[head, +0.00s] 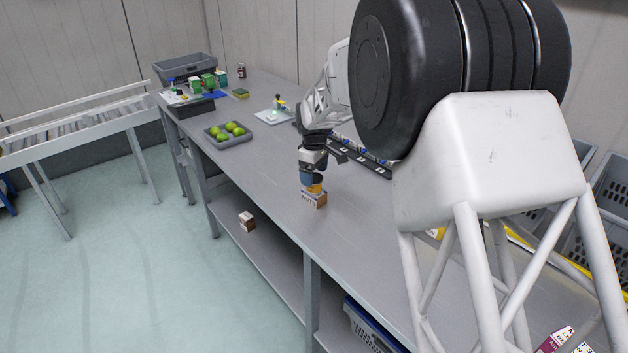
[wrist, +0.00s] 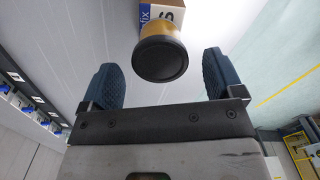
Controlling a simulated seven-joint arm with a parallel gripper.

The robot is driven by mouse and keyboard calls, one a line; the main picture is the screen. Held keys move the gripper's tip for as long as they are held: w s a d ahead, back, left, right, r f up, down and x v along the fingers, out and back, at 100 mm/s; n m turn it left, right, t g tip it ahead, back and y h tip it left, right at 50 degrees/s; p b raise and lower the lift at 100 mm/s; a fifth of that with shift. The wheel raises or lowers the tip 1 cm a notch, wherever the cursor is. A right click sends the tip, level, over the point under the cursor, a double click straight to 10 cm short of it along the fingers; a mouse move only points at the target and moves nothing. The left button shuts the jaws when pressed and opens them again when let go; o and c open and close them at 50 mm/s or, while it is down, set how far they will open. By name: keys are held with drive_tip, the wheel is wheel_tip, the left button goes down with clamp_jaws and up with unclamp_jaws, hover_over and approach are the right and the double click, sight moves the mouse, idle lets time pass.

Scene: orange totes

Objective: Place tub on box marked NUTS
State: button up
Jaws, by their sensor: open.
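The box marked NUTS (head: 314,201) stands on the grey workbench, with brown and white sides and lettering on its front. A yellow tub (head: 315,188) with a dark lid appears to rest on top of it. In the wrist view the tub (wrist: 161,57) shows its dark round lid, and part of the box (wrist: 176,14) shows beyond it. My gripper (head: 312,180) is over the tub from above. Its blue fingers are open, one on each side of the tub, with a clear gap at both sides in the wrist view.
A grey tray of green fruit (head: 228,133) lies farther back on the bench (head: 262,165). A black strip with labelled items (head: 365,160) runs along the right. A small brown and white box (head: 246,221) is on the lower shelf. Bench around the NUTS box is clear.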

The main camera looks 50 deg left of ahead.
wheel_tip(320, 180, up, 8)
drive_tip(key=shift+r, duration=0.2)
idle(0.4)
idle(0.8)
